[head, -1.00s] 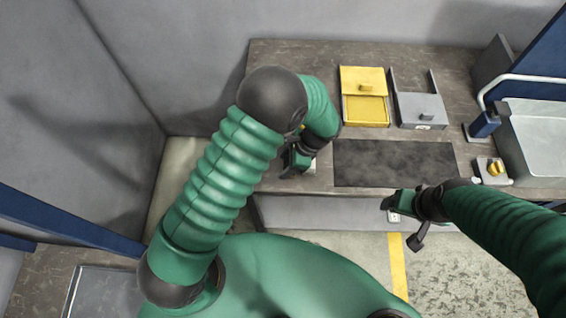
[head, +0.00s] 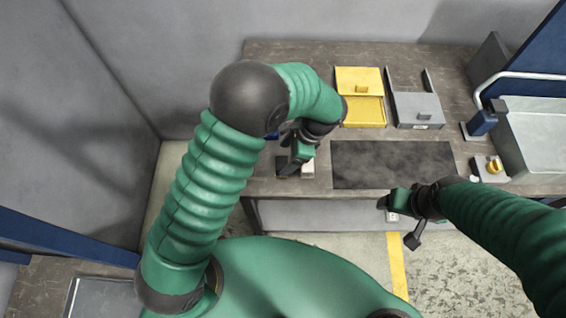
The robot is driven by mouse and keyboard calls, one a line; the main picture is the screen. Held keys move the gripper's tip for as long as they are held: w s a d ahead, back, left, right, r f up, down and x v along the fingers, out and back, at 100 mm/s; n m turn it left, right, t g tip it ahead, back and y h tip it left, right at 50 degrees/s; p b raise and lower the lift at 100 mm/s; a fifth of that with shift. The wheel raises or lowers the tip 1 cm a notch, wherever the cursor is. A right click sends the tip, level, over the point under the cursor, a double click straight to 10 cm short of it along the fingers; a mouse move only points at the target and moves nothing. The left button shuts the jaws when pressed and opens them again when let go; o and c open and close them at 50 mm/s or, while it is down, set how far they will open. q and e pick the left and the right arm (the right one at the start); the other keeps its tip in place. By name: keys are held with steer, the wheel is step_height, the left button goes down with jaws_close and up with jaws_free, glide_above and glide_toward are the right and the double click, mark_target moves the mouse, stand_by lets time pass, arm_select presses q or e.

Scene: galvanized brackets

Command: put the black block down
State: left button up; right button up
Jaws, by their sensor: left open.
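My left gripper (head: 291,165) is open, low over the bench's left front part. A small dark shape (head: 281,164), which looks like the black block, is at the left gripper's fingers. It is partly hidden by them, and I cannot tell whether they touch. My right gripper (head: 398,222) has its fingers spread and looks empty, in front of the bench's front edge.
A dark mat (head: 392,164) lies on the brown bench (head: 290,58). Behind it are a yellow tray (head: 361,84) and a grey tray (head: 418,108). A sink (head: 545,135) is at the right.

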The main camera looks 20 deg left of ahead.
mark_target(286, 163)
arm_select(q)
step_height(286, 163, up, 5)
steer(key=shift+w+a+f, duration=0.1)
steer(key=shift+w+f, duration=0.05)
steer(key=shift+f, duration=0.05)
steer(key=s+a+r+n+t+h, duration=0.2)
steer(key=s+a+n, duration=0.7)
steer(key=n, duration=0.5)
steer(key=shift+s+a+r+n+t+h, duration=0.35)
steer(key=shift+s+t+h, duration=0.3)
steer(key=shift+t+h, duration=0.4)
arm_select(e)
steer(key=shift+a, duration=0.95)
